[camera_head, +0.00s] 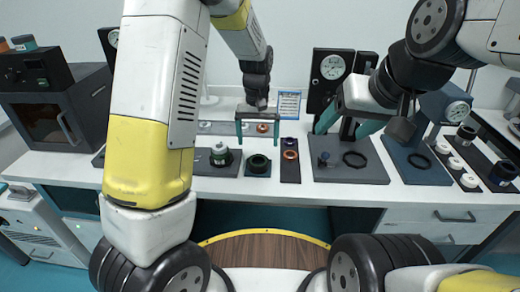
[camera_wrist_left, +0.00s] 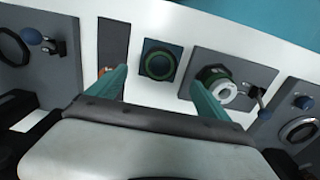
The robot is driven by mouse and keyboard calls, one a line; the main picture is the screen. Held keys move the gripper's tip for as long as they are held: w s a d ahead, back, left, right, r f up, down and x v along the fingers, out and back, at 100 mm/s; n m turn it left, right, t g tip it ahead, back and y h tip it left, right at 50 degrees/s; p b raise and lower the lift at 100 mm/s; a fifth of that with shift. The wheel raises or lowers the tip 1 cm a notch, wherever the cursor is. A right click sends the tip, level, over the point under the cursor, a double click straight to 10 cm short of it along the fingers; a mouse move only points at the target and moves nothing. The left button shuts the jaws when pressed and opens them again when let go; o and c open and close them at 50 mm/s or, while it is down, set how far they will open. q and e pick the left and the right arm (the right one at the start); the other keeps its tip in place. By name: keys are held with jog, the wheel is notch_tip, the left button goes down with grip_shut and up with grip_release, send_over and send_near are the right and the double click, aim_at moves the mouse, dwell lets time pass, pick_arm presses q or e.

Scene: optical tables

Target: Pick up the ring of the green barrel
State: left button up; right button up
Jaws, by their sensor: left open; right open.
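A dark green ring (camera_head: 258,163) lies flat on a small dark square plate (camera_head: 249,173) near the table's front. It also shows in the left wrist view (camera_wrist_left: 157,64), where it appears between my fingertips. My right gripper (camera_head: 348,124) is open and empty, farther right.
A dark strip (camera_head: 290,174) with copper-coloured rings is right of the green ring. A grey plate (camera_head: 345,174) holds a blue-knobbed part and a black ring. Gauge boxes (camera_head: 330,67) stand behind. White table shows along the front edge.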

aim_at(258, 160)
pick_arm(q)
notch_tip(258, 160, down, 8)
jog(key=shift+w+f, duration=0.1)
jog(key=shift+f, duration=0.1)
jog(key=c, duration=1.4)
jog(key=shift+r, duration=0.2)
